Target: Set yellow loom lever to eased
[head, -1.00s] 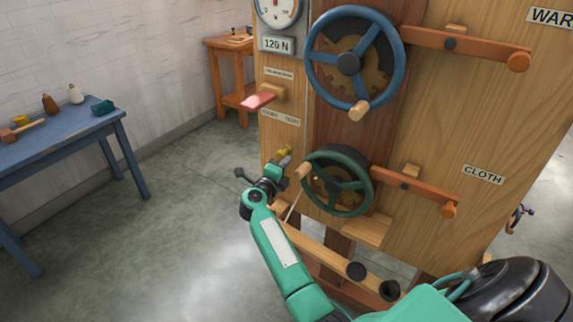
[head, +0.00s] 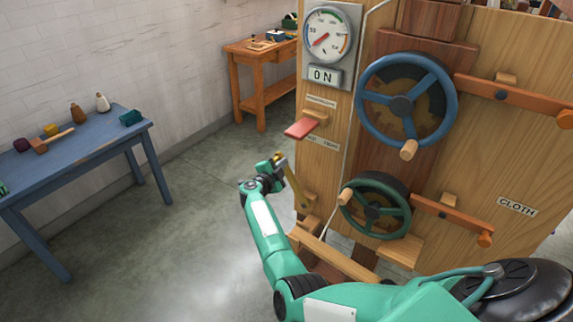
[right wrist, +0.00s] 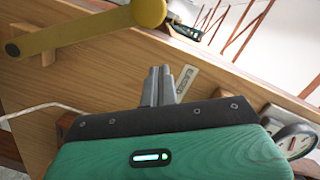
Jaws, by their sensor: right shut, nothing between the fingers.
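The yellow loom lever (head: 293,186) is on the near left edge of the wooden loom. Its bar slants from a pivot low on the frame up and left to a round knob (right wrist: 148,10). My right gripper (head: 279,164) is beside the knob end, partly covering it. In the right wrist view my right gripper (right wrist: 159,84) has its fingers together with nothing between them, apart from the lever. A small label (right wrist: 187,80) sits just beyond the fingertips, too small to read. The loom's display (head: 325,76) reads 0 N. My left gripper is not in view.
A red lever (head: 300,128) juts out above the yellow one. A blue wheel (head: 448,106) and a green wheel (head: 347,212) stand to the right. A blue table (head: 70,163) is at left, an orange bench (head: 262,105) behind. Open floor lies between.

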